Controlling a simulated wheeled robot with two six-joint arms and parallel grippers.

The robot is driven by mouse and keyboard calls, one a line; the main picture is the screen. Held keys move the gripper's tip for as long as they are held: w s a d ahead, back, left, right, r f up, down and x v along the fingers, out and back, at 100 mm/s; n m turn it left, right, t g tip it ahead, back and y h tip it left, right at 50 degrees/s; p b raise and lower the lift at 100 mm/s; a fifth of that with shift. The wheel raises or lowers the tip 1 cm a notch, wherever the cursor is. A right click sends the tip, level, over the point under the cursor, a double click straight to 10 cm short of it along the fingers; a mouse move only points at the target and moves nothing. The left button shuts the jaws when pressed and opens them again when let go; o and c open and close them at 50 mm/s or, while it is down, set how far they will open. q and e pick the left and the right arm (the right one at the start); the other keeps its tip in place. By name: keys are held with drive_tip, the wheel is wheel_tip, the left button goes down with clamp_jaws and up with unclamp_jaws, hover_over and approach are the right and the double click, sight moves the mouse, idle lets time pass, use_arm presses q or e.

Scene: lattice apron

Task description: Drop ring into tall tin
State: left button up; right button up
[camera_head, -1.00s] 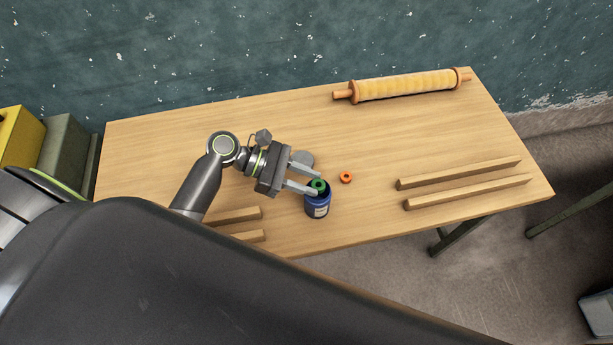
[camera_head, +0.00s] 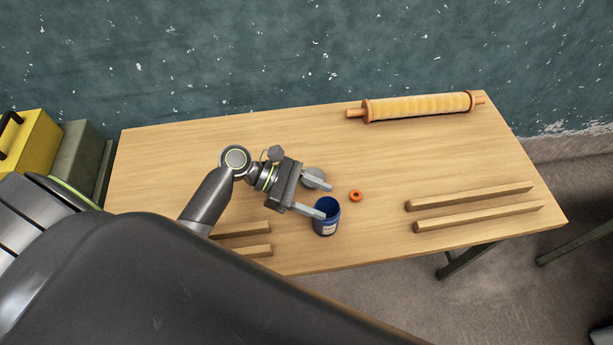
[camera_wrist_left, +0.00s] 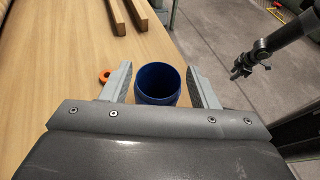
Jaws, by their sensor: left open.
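The tall tin (camera_head: 326,227) is blue with a pale label and stands upright on the table, its mouth open. In the left wrist view the tin (camera_wrist_left: 157,88) sits between the spread fingers, its inside dark blue. My left gripper (camera_head: 321,200) is open and empty at the tin's mouth. No green ring shows now; the tin's bottom cannot be made out. An orange ring (camera_head: 356,195) lies flat on the table to the right of the tin, and also shows in the left wrist view (camera_wrist_left: 105,77).
A grey round object (camera_head: 314,173) is partly hidden behind my left gripper. Wooden strips (camera_head: 475,197) lie in pairs at right and at left (camera_head: 240,229). A yellow roller (camera_head: 418,107) lies at the back. A dark arm-like part (camera_wrist_left: 265,52) shows in the left wrist view.

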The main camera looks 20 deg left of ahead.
use_arm(q)
drive_tip(key=shift+a, duration=0.1)
drive_tip(key=b+v, duration=0.2)
drive_tip(key=v, duration=1.5)
drive_tip(key=shift+r, duration=0.15)
drive_tip(key=shift+s, duration=0.1)
